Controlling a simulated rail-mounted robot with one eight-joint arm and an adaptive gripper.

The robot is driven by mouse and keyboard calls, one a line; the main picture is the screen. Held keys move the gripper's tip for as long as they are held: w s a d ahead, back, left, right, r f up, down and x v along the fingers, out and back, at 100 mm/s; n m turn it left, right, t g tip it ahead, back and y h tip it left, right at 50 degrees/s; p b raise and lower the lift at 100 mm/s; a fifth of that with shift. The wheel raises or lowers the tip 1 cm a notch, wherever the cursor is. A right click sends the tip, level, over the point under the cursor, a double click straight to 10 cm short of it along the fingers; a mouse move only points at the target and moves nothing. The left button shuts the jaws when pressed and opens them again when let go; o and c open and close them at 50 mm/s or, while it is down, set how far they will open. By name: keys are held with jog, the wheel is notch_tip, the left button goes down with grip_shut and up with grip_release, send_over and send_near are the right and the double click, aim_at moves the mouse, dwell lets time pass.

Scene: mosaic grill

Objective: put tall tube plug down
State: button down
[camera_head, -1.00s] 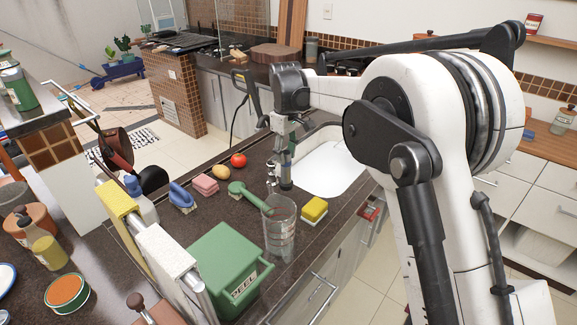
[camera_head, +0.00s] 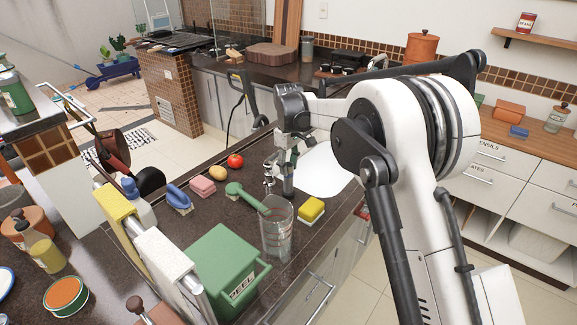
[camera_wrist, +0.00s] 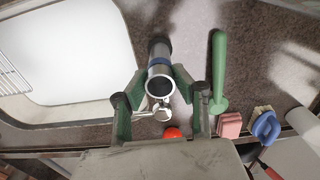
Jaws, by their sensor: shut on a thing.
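The tall tube plug (camera_head: 288,183) is a grey metal tube. In the head view it stands upright on the dark counter, between the sink and the glass jug. In the wrist view the tube (camera_wrist: 160,62) has a blue band and an open round end facing the camera. My gripper (camera_wrist: 160,84) is shut on it, with a green finger on each side. In the head view my gripper (camera_head: 287,152) is above the counter at the sink's left edge. Whether the tube's lower end touches the counter is hard to tell.
A metal tap (camera_head: 269,181) is close left of the tube. A green bin (camera_head: 222,262) is in front.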

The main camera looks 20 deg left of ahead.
jog(key=c, duration=1.4)
grip_release()
jog(key=shift+f, duration=0.1)
notch_tip(320, 180, up, 12)
jog(key=shift+r+b, duration=0.2)
jog(key=shift+b, duration=0.15)
